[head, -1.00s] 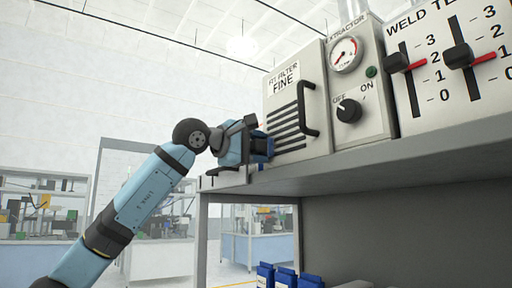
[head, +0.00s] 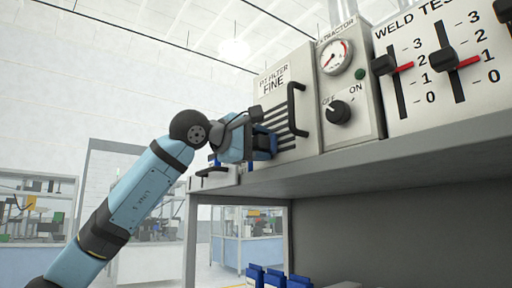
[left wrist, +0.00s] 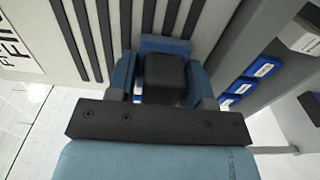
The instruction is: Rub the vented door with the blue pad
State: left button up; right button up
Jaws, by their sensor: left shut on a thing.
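The vented door (head: 268,97) is a pale panel marked FINE, with dark slots and a black bar handle (head: 292,108), at the front of the filter box on the shelf. My left gripper (head: 262,143) is shut on the blue pad's black grip (left wrist: 165,75), in front of the door's lower left part. The blue pad (left wrist: 165,45) shows beyond the grip in the left wrist view, over the lower ends of the slots. It is at or very close to the door; I cannot tell if it touches. My right gripper is not in view.
The grey shelf (head: 400,150) runs under the filter box, extractor panel (head: 348,85) and weld panel (head: 445,65). A small pale holder with a black handle (head: 213,172) sits at the shelf's left end. Several blue boxes (head: 275,277) stand below. Open room lies left.

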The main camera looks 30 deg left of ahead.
pick_arm(q)
jog(key=shift+s+d+r, duration=0.1)
jog(key=shift+s+d, duration=0.1)
jog(key=shift+d, duration=0.45)
jog(key=shift+s+d, duration=0.15)
jog(key=shift+d, duration=0.5)
jog(key=shift+w+a+p, duration=0.15)
jog(key=shift+w+a, duration=0.1)
jog(key=shift+a, duration=0.4)
jog(key=shift+w+a+p, duration=0.15)
jog(key=shift+w+a, duration=0.05)
jog(key=shift+a, duration=0.4)
jog(key=shift+w+a+p, duration=0.15)
jog(key=shift+w+a, duration=0.1)
jog(key=shift+a, duration=0.4)
jog(key=shift+w+a, duration=0.2)
jog(key=shift+a, duration=0.25)
jog(key=shift+w+a+p, duration=0.25)
jog(key=shift+a+p, duration=0.05)
jog(key=shift+a, duration=0.3)
jog(key=shift+w+a+p, duration=0.25)
jog(key=shift+a+p, duration=0.05)
jog(key=shift+a, duration=0.25)
jog(key=shift+b+v, duration=0.6)
jog(key=shift+v, duration=2.35)
